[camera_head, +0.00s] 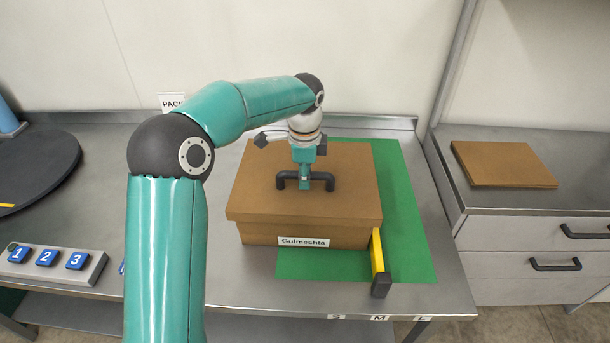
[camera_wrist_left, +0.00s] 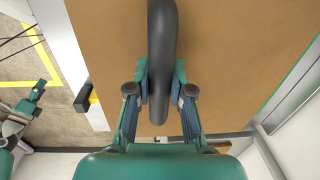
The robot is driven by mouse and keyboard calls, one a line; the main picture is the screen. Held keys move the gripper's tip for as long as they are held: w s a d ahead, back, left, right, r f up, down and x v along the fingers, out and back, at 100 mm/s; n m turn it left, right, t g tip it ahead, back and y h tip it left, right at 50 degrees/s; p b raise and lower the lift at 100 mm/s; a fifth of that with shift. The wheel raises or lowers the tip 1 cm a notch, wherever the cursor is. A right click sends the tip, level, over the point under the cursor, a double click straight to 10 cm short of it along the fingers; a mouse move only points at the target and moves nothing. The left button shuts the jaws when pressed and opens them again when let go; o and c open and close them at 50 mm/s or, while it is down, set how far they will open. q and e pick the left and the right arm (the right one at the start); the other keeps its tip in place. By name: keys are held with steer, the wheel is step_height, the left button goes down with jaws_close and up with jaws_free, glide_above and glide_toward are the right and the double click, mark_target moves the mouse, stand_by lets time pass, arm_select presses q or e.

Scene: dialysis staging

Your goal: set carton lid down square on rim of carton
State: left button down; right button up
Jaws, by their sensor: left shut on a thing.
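The brown carton (camera_head: 262,238), labelled "Gulmeshta", stands on a green mat. The carton lid (camera_head: 345,205) is over its top, its lip overhanging the front and left walls. Its edges look roughly parallel to the carton's; I cannot tell whether it rests fully on the rim. My left gripper (camera_head: 304,185) is shut on the lid's dark handle (camera_head: 325,178). In the left wrist view the fingers (camera_wrist_left: 159,95) clasp both sides of the handle (camera_wrist_left: 161,30). A small teal part of mine, perhaps my right gripper (camera_wrist_left: 28,105), shows at that view's left edge, too small to read.
The green mat (camera_head: 405,210) shows bare to the right. A numbered button box (camera_head: 60,262) is at left. Flat cardboard (camera_head: 500,163) lies on the right counter.

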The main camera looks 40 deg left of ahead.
arm_select(q)
steer(key=shift+f+b, duration=1.2)
steer(key=shift+f, duration=0.8)
steer(key=c, duration=1)
jaws_free()
steer(key=shift+r, duration=0.1)
steer(key=shift+o, duration=0.2)
steer(key=r, duration=1.1)
steer(key=shift+s+d+r, duration=0.15)
steer(key=shift+s+r, duration=0.1)
steer(key=shift+r, duration=0.15)
